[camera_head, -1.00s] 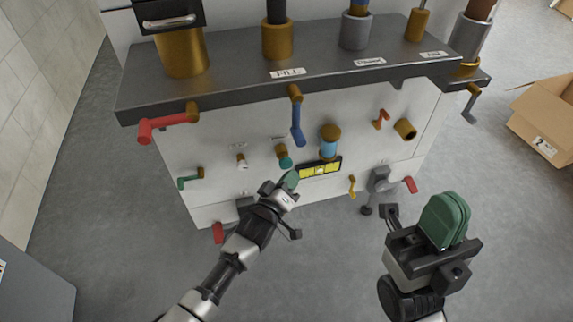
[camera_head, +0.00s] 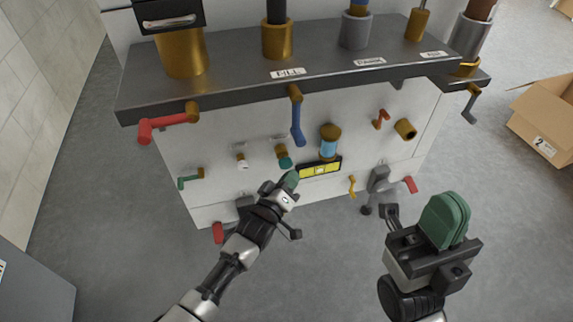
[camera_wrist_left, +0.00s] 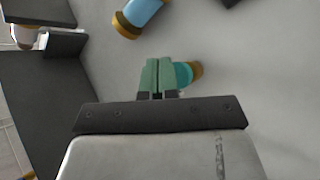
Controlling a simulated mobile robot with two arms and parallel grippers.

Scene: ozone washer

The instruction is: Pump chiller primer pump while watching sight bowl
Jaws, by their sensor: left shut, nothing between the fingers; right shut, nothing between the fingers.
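A teal knob on a brass collar (camera_head: 285,161), which looks like the primer pump, sticks out of the white panel. A blue bowl with brown end caps (camera_head: 329,142), which looks like the sight bowl, is just right of it. My left gripper (camera_head: 290,180) is shut and empty, its green fingertips just below the knob in the head view. In the left wrist view the teal knob (camera_wrist_left: 184,74) shows right beside the shut fingers (camera_wrist_left: 158,77); I cannot tell whether they touch. The blue bowl (camera_wrist_left: 142,12) is at the top there. My right gripper (camera_head: 445,219) is shut and empty, away from the panel.
A blue lever (camera_head: 297,122) hangs above the knob, and a yellow level gauge (camera_head: 319,169) lies right of my left fingertips. A dark ledge (camera_head: 230,85) overhangs the panel, with a red handle (camera_head: 165,122) at left. A cardboard box (camera_head: 545,120) stands at right.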

